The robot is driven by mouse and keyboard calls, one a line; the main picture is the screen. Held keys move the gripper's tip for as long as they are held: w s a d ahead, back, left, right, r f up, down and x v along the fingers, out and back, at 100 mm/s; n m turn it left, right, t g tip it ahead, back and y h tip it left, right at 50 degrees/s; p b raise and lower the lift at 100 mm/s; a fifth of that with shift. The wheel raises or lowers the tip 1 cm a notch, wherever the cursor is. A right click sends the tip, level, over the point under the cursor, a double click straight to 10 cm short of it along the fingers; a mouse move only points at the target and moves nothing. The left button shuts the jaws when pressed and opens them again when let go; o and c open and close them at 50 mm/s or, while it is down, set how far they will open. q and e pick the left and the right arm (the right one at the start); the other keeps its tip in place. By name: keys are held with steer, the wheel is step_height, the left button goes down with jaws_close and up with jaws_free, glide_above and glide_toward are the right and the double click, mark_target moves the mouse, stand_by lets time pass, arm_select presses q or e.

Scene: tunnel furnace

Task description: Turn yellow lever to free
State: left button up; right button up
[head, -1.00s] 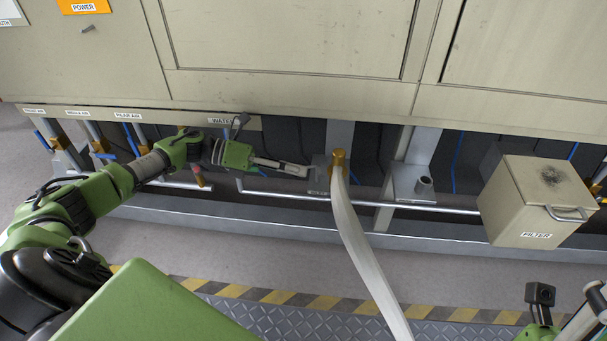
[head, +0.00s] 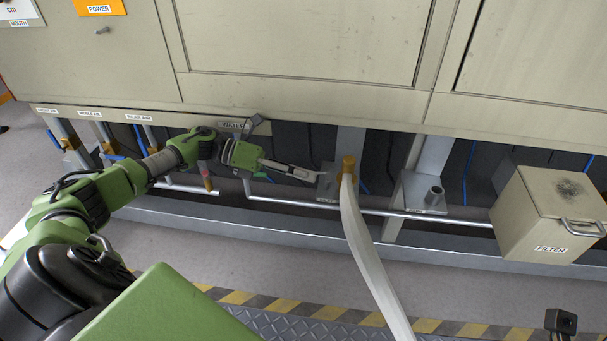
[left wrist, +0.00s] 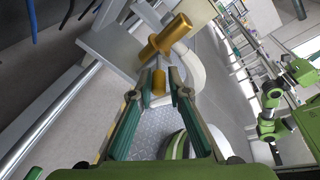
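A gold-yellow fitting (head: 348,168) stands under the furnace, with a pale hose running down from it. The left wrist view shows it close (left wrist: 164,38), with a short yellow stub (left wrist: 158,80), apparently the lever, pointing towards my gripper. My left gripper (head: 318,177) reaches in from the left, just left of the fitting. In the left wrist view its fingertips (left wrist: 160,88) are on either side of the stub, with slight gaps showing; I cannot tell whether they touch it. No label saying free is readable. My right gripper is out of view.
The furnace body (head: 300,95) overhangs the work area. A metal pipe (head: 370,212) runs low behind the hose. A metal bracket with a short stub (head: 425,193) and a filter box (head: 545,225) stand to the right. The floor (head: 240,265) in front is clear.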

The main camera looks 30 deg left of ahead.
arm_select(q)
steer(key=shift+a, duration=0.1)
steer(key=v, duration=1.2)
stand_by(0.4)
